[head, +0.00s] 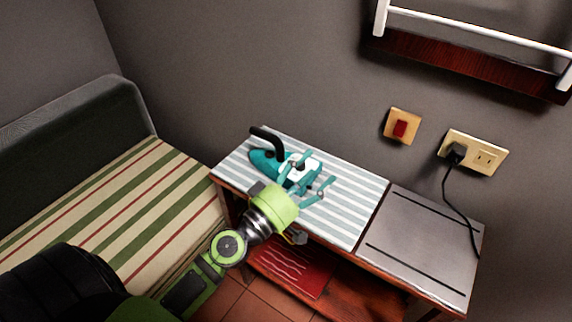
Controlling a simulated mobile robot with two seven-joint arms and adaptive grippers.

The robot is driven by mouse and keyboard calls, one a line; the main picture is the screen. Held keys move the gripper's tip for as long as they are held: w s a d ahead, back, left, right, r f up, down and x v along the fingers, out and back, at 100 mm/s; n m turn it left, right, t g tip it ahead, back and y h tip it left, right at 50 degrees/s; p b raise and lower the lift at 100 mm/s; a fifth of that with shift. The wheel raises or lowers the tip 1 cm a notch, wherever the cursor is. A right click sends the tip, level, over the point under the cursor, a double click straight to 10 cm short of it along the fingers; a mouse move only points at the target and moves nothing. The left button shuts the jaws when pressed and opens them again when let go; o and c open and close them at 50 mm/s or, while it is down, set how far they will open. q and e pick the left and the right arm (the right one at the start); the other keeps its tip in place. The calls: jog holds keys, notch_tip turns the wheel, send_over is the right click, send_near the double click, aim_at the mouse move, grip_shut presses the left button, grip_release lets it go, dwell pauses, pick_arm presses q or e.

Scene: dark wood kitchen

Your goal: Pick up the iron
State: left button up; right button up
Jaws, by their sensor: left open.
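The iron (266,157) is teal and white with a dark handle. It lies on the striped cloth (345,200) at the left part of the low wooden table. My left gripper (312,173) is open, with its teal fingers spread over or beside the iron's right end. The wrist and fingers hide part of the iron, and I cannot tell whether the fingers touch it. My right gripper is not in view.
A grey panel (422,245) covers the table's right part. A black plug and cord (455,153) hang from the wall socket (487,155). A striped bed or sofa (120,205) stands at left. A red item (290,270) lies on the lower shelf.

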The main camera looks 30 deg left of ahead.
pick_arm(q)
jog(key=w+a+f+n+y, duration=0.1)
jog(key=w+a+n+y, duration=0.2)
jog(key=a+n+y, duration=0.55)
jog(key=n+g+y, duration=0.2)
jog(key=n+y, duration=0.1)
jog(key=n, duration=0.1)
send_near(267, 135)
jog(key=x, duration=0.3)
jog(key=shift+w+a+f, duration=0.2)
jog(key=shift+w+f, duration=0.05)
jog(key=shift+w, duration=0.05)
jog(key=shift+w+a, duration=0.2)
jog(key=shift+w, duration=0.1)
jog(key=x, duration=0.6)
jog(key=shift+w+d, duration=0.1)
jog(key=shift+w, duration=0.1)
grip_shut()
jog(key=shift+r+p, duration=0.25)
jog(key=shift+p, duration=0.05)
